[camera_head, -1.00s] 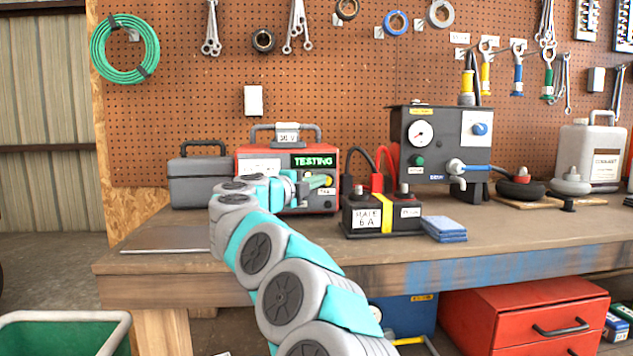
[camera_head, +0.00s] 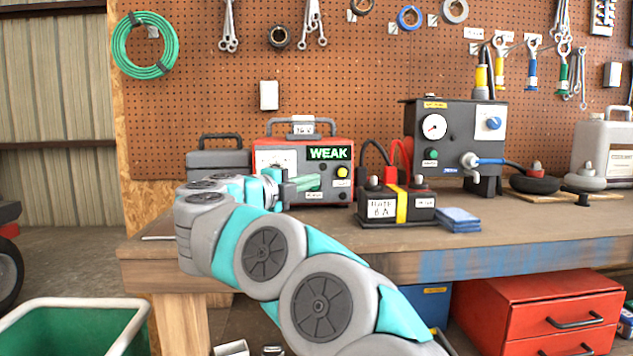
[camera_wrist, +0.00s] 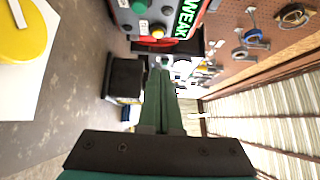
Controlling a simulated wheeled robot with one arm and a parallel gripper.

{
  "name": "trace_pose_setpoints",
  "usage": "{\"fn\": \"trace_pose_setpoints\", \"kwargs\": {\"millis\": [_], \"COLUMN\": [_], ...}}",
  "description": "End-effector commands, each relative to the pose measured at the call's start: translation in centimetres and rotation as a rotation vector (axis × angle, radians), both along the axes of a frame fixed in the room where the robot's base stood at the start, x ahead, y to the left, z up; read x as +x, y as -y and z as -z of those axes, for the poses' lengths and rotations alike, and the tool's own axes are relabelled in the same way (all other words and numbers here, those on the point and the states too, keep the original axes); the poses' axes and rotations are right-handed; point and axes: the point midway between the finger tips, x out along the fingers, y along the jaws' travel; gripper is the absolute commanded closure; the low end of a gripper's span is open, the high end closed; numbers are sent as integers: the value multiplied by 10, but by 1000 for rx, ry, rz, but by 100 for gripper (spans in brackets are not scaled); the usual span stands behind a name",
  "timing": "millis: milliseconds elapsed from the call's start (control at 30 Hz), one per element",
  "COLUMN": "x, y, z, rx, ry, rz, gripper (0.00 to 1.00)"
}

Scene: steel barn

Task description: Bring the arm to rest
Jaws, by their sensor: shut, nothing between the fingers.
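My gripper (camera_head: 305,183) is at the end of my grey and teal arm, which reaches over the bench from the lower middle of the head view. It is level in front of the red tester (camera_head: 345,172), whose display reads WEAK. In the wrist view my gripper (camera_wrist: 163,90) shows two green fingers lying together with nothing between them. The tester also shows at the top of the wrist view (camera_wrist: 150,8). I cannot tell the exact gap between the fingers and the tester.
A black battery (camera_head: 377,212) with a yellow band stands right of my gripper, beside blue cloths (camera_head: 458,219). A grey toolbox (camera_head: 219,158) stands behind my arm. A black gauge unit (camera_head: 455,140) is further right. A green bin (camera_head: 75,325) is at lower left.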

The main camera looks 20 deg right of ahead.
Motion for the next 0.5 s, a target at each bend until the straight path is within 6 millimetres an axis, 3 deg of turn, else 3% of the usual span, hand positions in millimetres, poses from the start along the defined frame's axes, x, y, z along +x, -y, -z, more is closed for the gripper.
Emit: {"fn": "trace_pose_setpoints", "kwargs": {"millis": [500], "x": [4], "y": [-3], "z": [-7], "rx": [-18], "ry": [7], "rz": [-33], "gripper": [100]}}
